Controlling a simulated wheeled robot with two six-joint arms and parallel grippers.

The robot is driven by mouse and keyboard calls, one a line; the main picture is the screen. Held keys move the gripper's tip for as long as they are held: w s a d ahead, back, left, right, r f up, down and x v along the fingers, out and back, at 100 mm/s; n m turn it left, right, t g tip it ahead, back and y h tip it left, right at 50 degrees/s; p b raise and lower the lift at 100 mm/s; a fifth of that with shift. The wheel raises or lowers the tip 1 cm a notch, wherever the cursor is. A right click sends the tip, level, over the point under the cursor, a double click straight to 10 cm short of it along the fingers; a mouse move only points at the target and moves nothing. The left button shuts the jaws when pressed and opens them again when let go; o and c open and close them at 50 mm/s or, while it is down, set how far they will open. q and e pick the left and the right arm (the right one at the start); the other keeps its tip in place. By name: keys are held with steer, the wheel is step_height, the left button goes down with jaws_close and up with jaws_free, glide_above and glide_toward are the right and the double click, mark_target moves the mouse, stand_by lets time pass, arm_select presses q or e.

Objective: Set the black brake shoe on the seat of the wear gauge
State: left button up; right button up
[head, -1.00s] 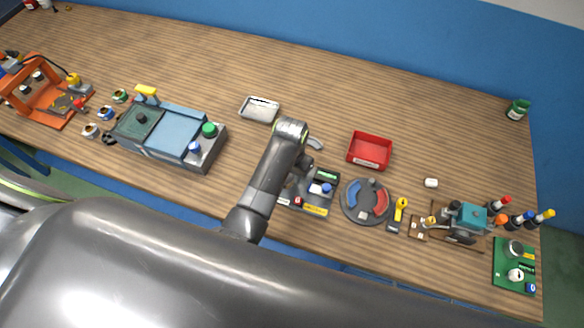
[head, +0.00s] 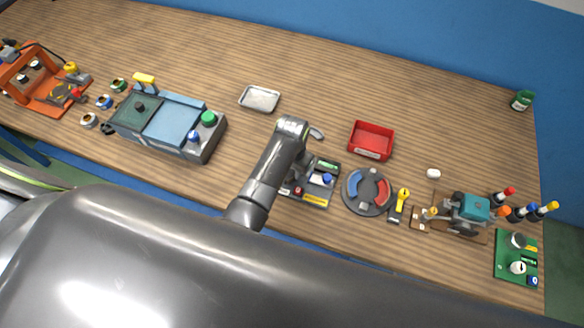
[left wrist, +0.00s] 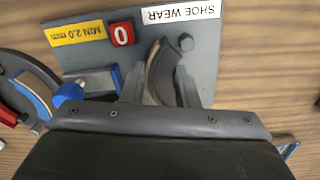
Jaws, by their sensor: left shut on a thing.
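The wear gauge is a grey plate (left wrist: 90,55) with a "SHOE WEAR" label, a yellow "MIN 2.0 mm" label and a red 0; it also shows in the head view (head: 316,197), partly behind my arm. The black, curved brake shoe (left wrist: 161,72) is between the fingers of my left gripper (left wrist: 160,90), which is shut on it. My right gripper is not in view.
A round dial tray (head: 366,191) with red and blue pads stands just right of the gauge. A red bin (head: 371,140) and a grey curved piece (head: 317,133) lie behind. A blue-grey machine (head: 170,121) stands left.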

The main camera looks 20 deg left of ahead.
arm_select(q)
steer(key=shift+p, duration=0.3)
stand_by(0.7)
steer(key=shift+p, duration=0.35)
steer(key=shift+f, duration=0.35)
stand_by(1.3)
steer(key=o, duration=1.5)
steer(key=shift+o, duration=0.2)
